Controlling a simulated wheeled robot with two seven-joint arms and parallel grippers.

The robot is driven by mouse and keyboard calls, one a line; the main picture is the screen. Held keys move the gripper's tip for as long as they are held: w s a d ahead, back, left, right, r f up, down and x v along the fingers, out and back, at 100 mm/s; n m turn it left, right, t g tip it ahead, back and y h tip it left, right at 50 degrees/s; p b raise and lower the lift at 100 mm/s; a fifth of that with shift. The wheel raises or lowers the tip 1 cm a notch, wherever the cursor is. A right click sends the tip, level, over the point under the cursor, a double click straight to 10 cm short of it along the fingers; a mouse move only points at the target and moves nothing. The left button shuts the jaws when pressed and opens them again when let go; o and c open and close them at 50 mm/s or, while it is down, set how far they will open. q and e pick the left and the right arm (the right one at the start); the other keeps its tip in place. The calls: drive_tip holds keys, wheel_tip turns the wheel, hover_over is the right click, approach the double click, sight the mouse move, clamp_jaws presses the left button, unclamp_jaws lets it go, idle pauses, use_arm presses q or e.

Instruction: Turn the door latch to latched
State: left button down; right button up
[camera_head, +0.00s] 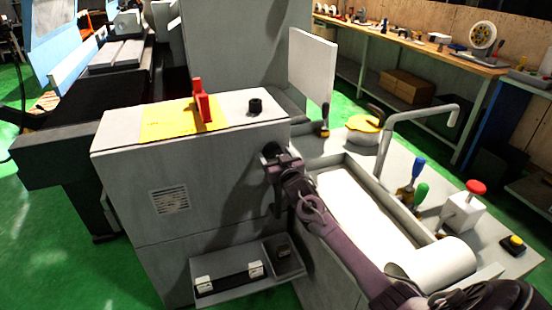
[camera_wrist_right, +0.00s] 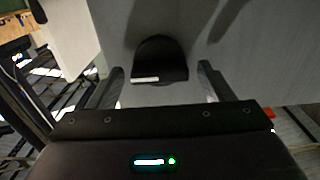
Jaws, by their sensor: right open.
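The door latch appears to be the black rounded knob (camera_wrist_right: 160,58) with a white line on its lower edge, on a grey panel in the right wrist view. My right gripper (camera_wrist_right: 160,68) is open, with one finger on each side of the knob and a visible gap to both. In the head view my right gripper (camera_head: 273,158) is at the right side face of the grey cabinet (camera_head: 190,160), and it largely hides the knob there. Whether the fingers reach past the knob's front is unclear. My left gripper is not in view.
A red lever (camera_head: 203,103) on a yellow plate (camera_head: 170,120) and a small black knob (camera_head: 255,106) are on the cabinet top. To the right are a sunken tray (camera_head: 365,210), a bent grey pipe (camera_head: 388,135), screwdrivers (camera_head: 419,194) and a red button (camera_head: 476,187).

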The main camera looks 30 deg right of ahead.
drive_tip(key=shift+c, duration=0.4)
drive_tip(key=c, duration=0.9)
drive_tip(key=shift+n, duration=0.4)
drive_tip(key=n, duration=0.3)
drive_tip(key=shift+n, duration=0.3)
drive_tip(key=n, duration=0.4)
drive_tip(key=shift+a+f+n, duration=0.1)
drive_tip(key=shift+n, duration=0.2)
drive_tip(key=n, duration=0.4)
drive_tip(key=shift+n, duration=0.3)
drive_tip(key=shift+a+f+n, duration=0.1)
drive_tip(key=shift+f+n, duration=0.05)
drive_tip(key=shift+n, duration=2.05)
